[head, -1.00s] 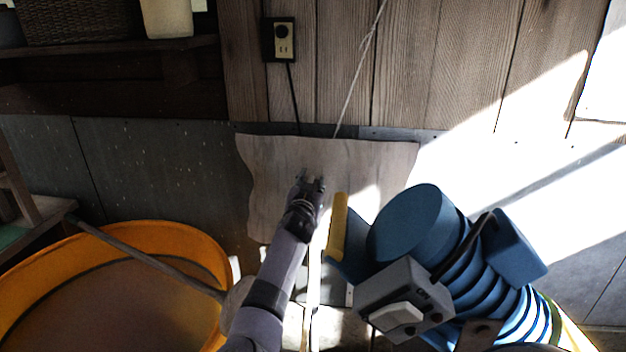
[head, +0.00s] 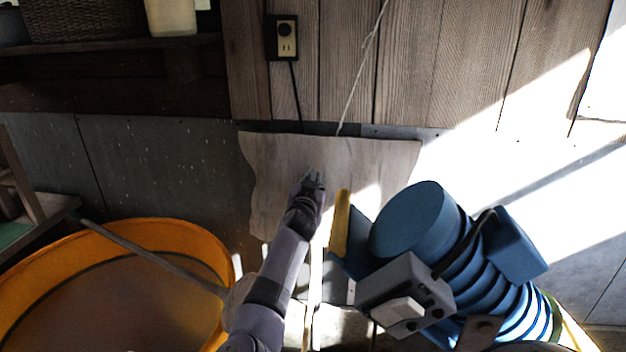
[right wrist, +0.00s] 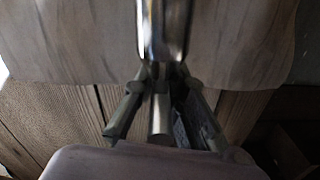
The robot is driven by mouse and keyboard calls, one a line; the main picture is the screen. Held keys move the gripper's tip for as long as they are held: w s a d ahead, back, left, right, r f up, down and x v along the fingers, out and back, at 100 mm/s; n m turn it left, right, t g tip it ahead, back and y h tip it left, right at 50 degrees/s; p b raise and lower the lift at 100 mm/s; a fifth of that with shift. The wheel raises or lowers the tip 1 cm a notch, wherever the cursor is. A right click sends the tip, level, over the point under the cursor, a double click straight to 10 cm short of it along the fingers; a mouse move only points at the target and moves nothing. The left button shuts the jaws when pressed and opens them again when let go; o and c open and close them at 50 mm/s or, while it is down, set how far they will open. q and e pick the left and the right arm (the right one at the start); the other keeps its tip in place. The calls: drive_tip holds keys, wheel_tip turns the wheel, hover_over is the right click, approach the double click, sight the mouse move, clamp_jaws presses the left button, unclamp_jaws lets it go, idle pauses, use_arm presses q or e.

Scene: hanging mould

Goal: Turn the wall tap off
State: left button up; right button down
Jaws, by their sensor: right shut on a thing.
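The wall tap shows in the right wrist view as a shiny metal body (right wrist: 163,28) with a narrow bar running down from it between my fingers. My right gripper (right wrist: 161,80) is at this metal, its fingers on both sides of the bar, and it is shut on the tap. In the head view my right gripper (head: 314,180) reaches the pale wooden board (head: 365,160) on the wall. The tap is hard to make out there, small and largely hidden by the gripper. My left gripper is not in view.
A large blue ribbed machine (head: 415,225) stands close to the right of my right arm. An orange tub (head: 185,235) with a pole (head: 150,257) across it is at the left. A socket (head: 285,38) with a cable is above the board.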

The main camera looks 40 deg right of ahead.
drive_tip(key=shift+r, duration=0.1)
drive_tip(key=shift+r+m+g+h+p, duration=0.1)
drive_tip(key=shift+m+g+h+p, duration=0.3)
drive_tip(key=shift+g+p, duration=0.15)
drive_tip(key=shift+m+g+h+p, duration=0.5)
drive_tip(key=shift+m+g, duration=0.1)
drive_tip(key=shift+g, duration=0.15)
drive_tip(key=shift+s+d+m+g+h, duration=0.15)
drive_tip(key=shift+m+g+h, duration=0.45)
drive_tip(key=shift+g, duration=0.6)
drive_tip(key=m+g+b, duration=0.1)
drive_tip(key=g+b, duration=0.1)
drive_tip(key=m+g+b, duration=0.2)
drive_tip(key=b, duration=0.1)
drive_tip(key=s+f+m+g+h+b, duration=0.1)
drive_tip(key=g+b, duration=0.2)
drive_tip(key=shift+m, duration=0.4)
drive_tip(key=shift+r+m+g+b, duration=0.25)
drive_tip(key=shift+m+g+b, duration=0.25)
drive_tip(key=shift+g+b, duration=0.35)
drive_tip(key=c, duration=1.6)
unclamp_jaws()
